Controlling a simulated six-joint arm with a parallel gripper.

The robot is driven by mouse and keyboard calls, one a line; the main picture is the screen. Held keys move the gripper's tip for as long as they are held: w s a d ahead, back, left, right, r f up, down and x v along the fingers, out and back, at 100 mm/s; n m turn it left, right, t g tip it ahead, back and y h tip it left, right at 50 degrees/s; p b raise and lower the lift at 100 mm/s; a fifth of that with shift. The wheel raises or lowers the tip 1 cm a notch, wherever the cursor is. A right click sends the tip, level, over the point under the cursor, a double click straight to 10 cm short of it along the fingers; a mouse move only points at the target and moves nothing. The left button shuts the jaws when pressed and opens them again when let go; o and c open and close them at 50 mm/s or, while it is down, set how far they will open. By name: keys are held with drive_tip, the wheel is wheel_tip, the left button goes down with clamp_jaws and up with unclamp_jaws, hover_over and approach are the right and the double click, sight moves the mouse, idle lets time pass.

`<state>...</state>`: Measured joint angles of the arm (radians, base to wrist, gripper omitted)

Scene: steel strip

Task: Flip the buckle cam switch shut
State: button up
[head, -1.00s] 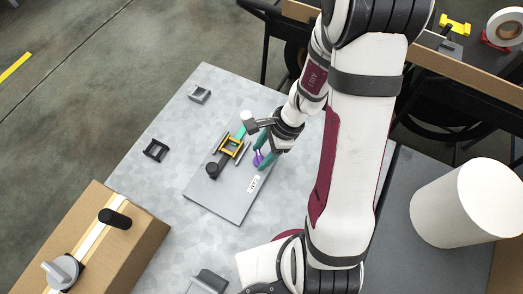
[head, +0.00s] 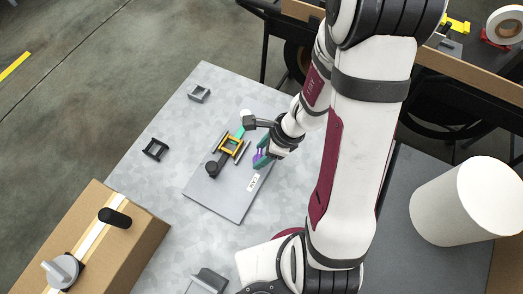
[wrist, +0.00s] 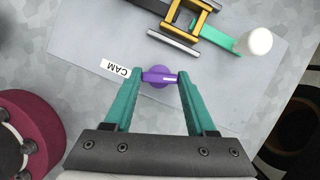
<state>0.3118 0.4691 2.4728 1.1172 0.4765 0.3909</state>
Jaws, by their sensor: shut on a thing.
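The cam switch is a small purple knob (wrist: 158,76) with a bar handle bearing a pale line and a rounded base. It sits on a grey plate (wrist: 215,95) beside a white label reading CAM (wrist: 115,69). In the head view the knob is mostly covered by my gripper (head: 262,160). In the wrist view, my gripper (wrist: 158,77) has its green fingers at the two ends of the purple bar, shut on it. The bar lies roughly crosswise between the fingertips. The yellow buckle frame (head: 230,145) is on the same plate, with dark and green strip through it.
A white cylindrical knob (wrist: 258,41) stands at the green strip's end, near the buckle. Loose clips (head: 155,150) lie on the table's left. A cardboard box (head: 105,240) stands at lower left.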

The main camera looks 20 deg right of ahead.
drive_tip(key=o, duration=1.4)
drive_tip(key=shift+c, duration=0.2)
drive_tip(key=v, duration=1.5)
drive_tip(key=shift+r, duration=0.35)
drive_tip(key=shift+d, duration=0.15)
drive_tip(key=s+a+r+n+g+h, duration=0.1)
drive_tip(key=s+a+n, duration=0.3)
drive_tip(key=s+n, duration=0.2)
drive_tip(key=s+a+r+n+g+h, duration=0.1)
drive_tip(key=s+a+n, duration=0.3)
drive_tip(key=n, duration=0.7)
drive_tip(key=shift+s+a+r+n, duration=0.3)
drive_tip(key=shift+s+a+r, duration=0.1)
drive_tip(key=shift+s+r, duration=0.45)
